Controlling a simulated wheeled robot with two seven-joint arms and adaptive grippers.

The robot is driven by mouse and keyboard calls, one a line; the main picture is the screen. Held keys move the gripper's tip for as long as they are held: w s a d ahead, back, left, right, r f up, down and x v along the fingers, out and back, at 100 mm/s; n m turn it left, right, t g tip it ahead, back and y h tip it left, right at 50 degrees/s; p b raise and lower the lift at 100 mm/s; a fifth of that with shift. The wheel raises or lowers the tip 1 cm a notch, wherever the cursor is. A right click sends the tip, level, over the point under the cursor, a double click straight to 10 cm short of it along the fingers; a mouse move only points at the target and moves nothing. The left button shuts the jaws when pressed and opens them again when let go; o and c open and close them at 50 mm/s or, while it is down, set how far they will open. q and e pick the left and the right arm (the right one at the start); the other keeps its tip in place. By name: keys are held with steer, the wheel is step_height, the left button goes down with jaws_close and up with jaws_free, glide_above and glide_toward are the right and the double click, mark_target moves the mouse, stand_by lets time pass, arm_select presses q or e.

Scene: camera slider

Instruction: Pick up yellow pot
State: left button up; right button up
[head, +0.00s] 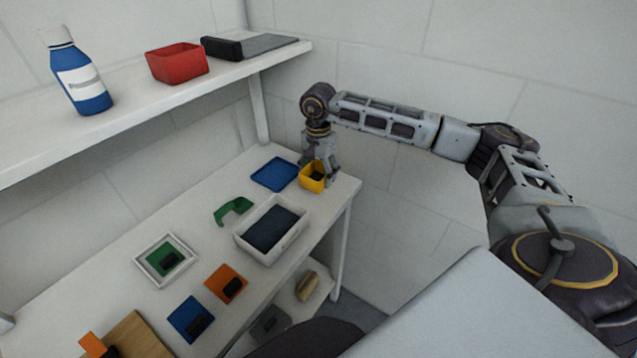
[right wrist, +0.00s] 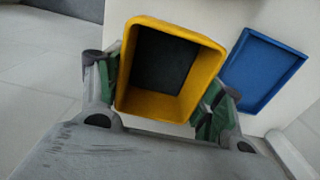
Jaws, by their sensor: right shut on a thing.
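The yellow pot (head: 313,183) is a small open square pot with a dark inside, at the right end of the table near the blue tray. My right gripper (head: 320,172) is above and around it, with its fingers shut on the pot. In the right wrist view the yellow pot (right wrist: 170,70) sits between the two green-padded fingers of the right gripper (right wrist: 160,105), one finger on each side. I cannot tell whether the pot touches the table. My left gripper is not in view.
A blue tray (head: 275,174) lies beside the pot. A white bin (head: 246,239), green bracket (head: 233,208) and several small coloured plates lie along the table (head: 110,250). The shelf (head: 130,110) above holds a blue bottle (head: 82,85) and red pot (head: 177,66).

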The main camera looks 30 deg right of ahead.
mark_target(318, 178)
steer(key=shift+r, duration=2.35)
